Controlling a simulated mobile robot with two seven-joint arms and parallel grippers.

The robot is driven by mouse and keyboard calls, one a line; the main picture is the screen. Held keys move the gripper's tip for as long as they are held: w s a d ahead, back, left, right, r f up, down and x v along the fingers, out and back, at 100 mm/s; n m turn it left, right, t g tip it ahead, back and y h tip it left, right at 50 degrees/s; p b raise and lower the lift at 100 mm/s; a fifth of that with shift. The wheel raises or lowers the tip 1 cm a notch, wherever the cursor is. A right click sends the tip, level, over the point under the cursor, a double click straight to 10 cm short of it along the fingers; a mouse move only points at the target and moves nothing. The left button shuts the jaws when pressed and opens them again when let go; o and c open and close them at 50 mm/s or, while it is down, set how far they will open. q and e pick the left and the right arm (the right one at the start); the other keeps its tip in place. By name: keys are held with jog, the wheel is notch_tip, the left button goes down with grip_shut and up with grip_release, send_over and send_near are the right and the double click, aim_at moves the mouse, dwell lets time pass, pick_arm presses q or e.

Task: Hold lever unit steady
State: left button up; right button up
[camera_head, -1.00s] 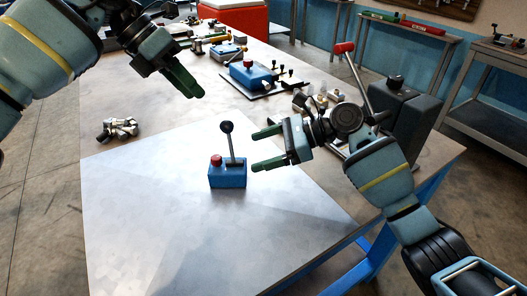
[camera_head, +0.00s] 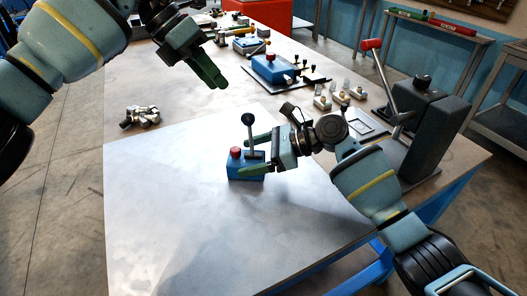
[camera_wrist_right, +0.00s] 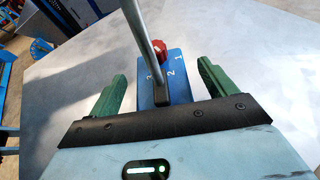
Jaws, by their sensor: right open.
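The lever unit (camera_head: 240,170) is a small blue box with a red knob and an upright grey lever with a black ball tip. It sits on the pale sheet on the table. My right gripper (camera_head: 252,156) is open, with its green fingers reaching to the unit from the right. In the right wrist view the blue box (camera_wrist_right: 176,68) with numbers and the red knob lies between the two spread green fingers (camera_wrist_right: 160,85), with gaps on both sides. My left gripper (camera_head: 215,77) hangs above the table at the upper left, away from the unit; its finger gap is unclear.
Metal fittings (camera_head: 140,117) lie at the table's left edge. A larger blue box (camera_head: 272,69) on a black plate stands further back. A dark grey block with a red-tipped lever (camera_head: 425,120) stands at the right. The sheet's front is clear.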

jog(key=shift+a, duration=0.1)
jog(key=shift+c, duration=0.3)
jog(key=c, duration=1.4)
jog(key=shift+o, duration=0.2)
jog(key=shift+f, duration=0.1)
jog(key=c, duration=0.4)
jog(key=shift+o, duration=0.2)
